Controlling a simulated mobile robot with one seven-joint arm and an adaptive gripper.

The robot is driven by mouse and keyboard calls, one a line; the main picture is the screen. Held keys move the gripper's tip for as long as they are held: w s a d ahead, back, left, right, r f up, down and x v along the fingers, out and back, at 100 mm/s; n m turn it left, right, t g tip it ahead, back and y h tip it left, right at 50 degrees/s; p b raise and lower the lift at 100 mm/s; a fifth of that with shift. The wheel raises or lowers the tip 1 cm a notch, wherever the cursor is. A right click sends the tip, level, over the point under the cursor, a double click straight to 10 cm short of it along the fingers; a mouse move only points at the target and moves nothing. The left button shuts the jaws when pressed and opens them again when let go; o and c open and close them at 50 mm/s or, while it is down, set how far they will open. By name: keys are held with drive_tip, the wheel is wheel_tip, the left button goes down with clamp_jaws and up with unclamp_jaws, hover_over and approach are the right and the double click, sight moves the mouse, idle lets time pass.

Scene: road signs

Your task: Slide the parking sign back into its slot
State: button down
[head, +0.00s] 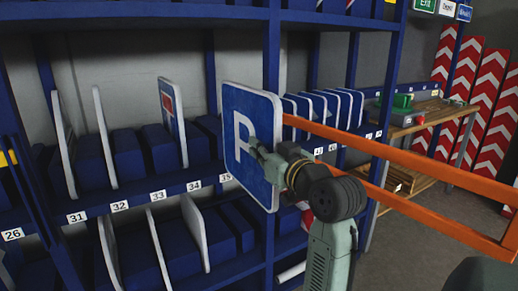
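The parking sign (240,108), a blue square plate with a white border and a white P, stands upright in front of the blue shelf upright. Its lower edge hangs below the shelf's front lip, so it is clear of the shelf boards at this side. My gripper (254,147) reaches in from the right and lies over the lower middle of the sign's face. It appears shut on the sign; the far finger is hidden. The slotted blue rack (125,155) behind has slots labelled 31 to 35. The sign covers part of the rack right of 35.
Several signs stand in the rack, including a red-and-blue one (173,105). More signs stand in the bay at right (330,105). An orange rail frame (440,170) runs close beside my arm. A wooden workbench (425,115) and striped red-white panels (490,85) stand at the back right.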

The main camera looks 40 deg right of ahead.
drive_tip(key=p+x, duration=0.6)
drive_tip(key=x, duration=2.9)
drive_tip(key=shift+d, duration=0.25)
drive_tip(key=shift+w+r, duration=0.1)
drive_tip(key=shift+f+b, duration=0.5)
drive_tip(key=shift+f, duration=0.3)
drive_tip(key=c, duration=1.7)
unclamp_jaws()
drive_tip(key=v, duration=1.2)
